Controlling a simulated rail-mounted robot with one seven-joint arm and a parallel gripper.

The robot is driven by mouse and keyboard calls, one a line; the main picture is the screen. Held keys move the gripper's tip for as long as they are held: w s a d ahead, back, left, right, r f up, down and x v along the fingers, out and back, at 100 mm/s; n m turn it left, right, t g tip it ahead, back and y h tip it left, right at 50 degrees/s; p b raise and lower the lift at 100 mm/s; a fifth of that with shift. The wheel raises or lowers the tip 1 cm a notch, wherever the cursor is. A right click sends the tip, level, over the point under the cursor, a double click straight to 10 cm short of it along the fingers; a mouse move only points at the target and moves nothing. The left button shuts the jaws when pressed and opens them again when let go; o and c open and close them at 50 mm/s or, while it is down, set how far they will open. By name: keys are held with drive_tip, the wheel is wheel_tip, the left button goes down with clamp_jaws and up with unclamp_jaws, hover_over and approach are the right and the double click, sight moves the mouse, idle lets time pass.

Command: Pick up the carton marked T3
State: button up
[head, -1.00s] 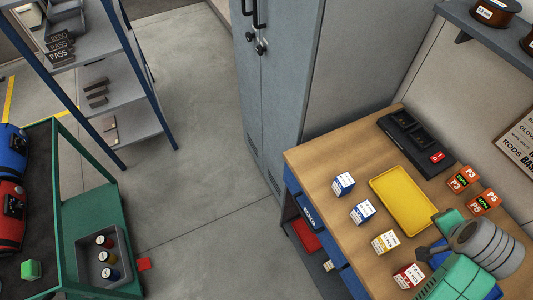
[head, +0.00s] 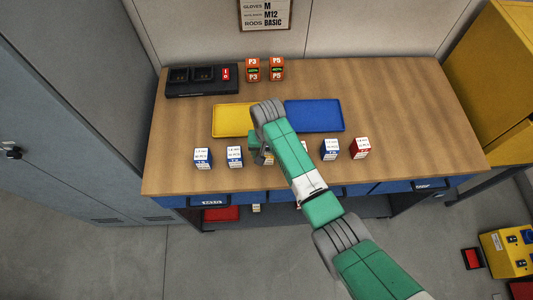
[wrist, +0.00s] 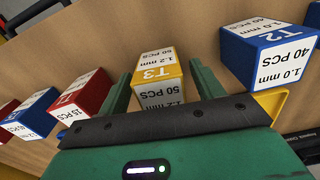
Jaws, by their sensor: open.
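The T3 carton (wrist: 158,82) is yellow with white labels reading T3, 1.2 mm and 50 PCS. It stands on the wooden bench between my gripper's two green fingers in the wrist view. My gripper (wrist: 160,72) is open, with one finger on each side of the carton; I cannot tell whether either touches it. In the head view my gripper (head: 262,143) is low over the row of cartons and mostly hides the T3 carton.
A blue T2 carton (wrist: 268,55) stands right of T3 in the wrist view; red cartons (wrist: 85,95) stand left. In the head view a yellow tray (head: 230,120) and blue tray (head: 315,115) lie behind the row. A black charger (head: 203,80) and orange boxes (head: 264,69) stand at the back.

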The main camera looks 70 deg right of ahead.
drive_tip(key=shift+f, duration=0.35)
drive_tip(key=c, duration=1.1)
drive_tip(key=shift+r, duration=0.2)
drive_tip(key=shift+r, duration=0.3)
drive_tip(key=r, duration=0.3)
drive_tip(key=shift+s+a+p, duration=0.15)
drive_tip(key=shift+s+p, duration=0.1)
drive_tip(key=shift+p, duration=0.1)
drive_tip(key=s+a, duration=0.2)
drive_tip(key=s, duration=0.5)
drive_tip(key=s+a+r+p, duration=0.1)
drive_tip(key=s+a, duration=0.2)
drive_tip(key=s, duration=0.4)
drive_tip(key=shift+s+a, duration=0.15)
drive_tip(key=shift+s, duration=0.1)
